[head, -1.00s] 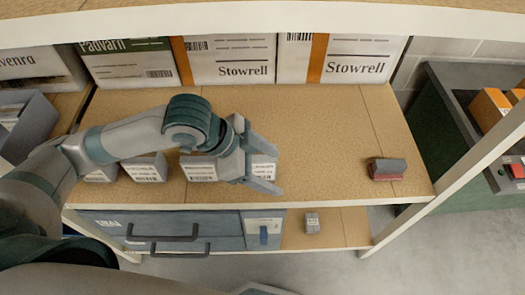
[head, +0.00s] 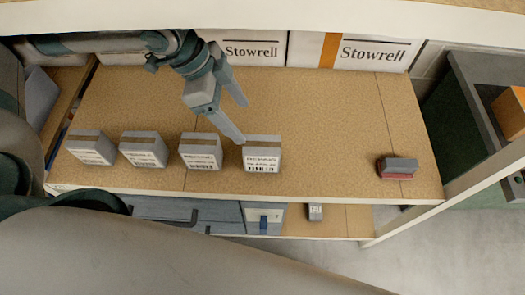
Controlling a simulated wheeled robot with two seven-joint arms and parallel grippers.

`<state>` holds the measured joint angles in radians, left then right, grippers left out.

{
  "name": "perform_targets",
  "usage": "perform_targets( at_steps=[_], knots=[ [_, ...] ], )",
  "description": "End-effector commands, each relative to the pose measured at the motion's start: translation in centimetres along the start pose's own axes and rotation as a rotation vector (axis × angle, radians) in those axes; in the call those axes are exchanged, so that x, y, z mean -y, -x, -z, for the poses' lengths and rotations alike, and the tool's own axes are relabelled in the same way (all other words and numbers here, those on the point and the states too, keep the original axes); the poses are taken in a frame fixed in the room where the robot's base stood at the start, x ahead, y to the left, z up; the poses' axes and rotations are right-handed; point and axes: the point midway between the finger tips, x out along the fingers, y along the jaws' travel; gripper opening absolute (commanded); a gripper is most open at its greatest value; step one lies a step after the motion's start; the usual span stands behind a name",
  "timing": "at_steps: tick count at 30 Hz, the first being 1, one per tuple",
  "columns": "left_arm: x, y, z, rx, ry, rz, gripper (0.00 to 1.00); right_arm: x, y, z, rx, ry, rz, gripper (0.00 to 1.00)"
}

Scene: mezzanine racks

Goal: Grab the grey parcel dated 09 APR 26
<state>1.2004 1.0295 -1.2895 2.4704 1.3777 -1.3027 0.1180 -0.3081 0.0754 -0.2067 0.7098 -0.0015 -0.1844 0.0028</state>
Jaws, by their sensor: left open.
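Several small grey parcels with brown tape and white printed labels stand in a row along the shelf's front: the far left parcel (head: 91,148), the second (head: 143,150), the third (head: 200,151) and the rightmost (head: 262,154). The print is too small to read, so I cannot tell which is dated 09 APR 26. My left gripper (head: 243,123) is open and empty, its fingers pointing down and right. One fingertip is by the upper left edge of the rightmost parcel; I cannot tell if it touches. My right gripper is not in view.
A red and grey block (head: 397,168) lies at the right of the shelf (head: 325,130). Stowrell boxes (head: 374,53) stand at the back. The lower shelf has a blue-grey drawer unit (head: 222,218) and a small grey item (head: 315,212). The shelf's middle right is clear.

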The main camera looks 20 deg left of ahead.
Motion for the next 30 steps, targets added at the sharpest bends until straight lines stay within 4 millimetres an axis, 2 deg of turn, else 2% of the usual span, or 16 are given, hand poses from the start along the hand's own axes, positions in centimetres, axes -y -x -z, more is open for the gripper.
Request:
perform_targets(
  at_steps=[5, 10, 20, 24, 30],
  knots=[
    [0.0, -0.3, 0.0, 0.0, 0.0, -0.001, 0.67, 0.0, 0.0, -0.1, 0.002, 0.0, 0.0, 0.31],
    [0.0, -1.8, 0.0, 0.002, 0.001, -0.002, 0.67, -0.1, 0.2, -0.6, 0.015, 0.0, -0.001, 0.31],
    [-0.1, -7.5, 0.0, 0.002, 0.0, -0.003, 0.67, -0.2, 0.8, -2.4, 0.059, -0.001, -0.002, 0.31],
    [-0.1, -9.9, 0.0, 0.002, 0.0, -0.003, 0.67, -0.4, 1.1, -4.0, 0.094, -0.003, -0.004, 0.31],
    [0.0, -11.9, 0.0, 0.0, -0.001, 0.0, 0.67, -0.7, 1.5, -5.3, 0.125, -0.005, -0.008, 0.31]
  ],
)
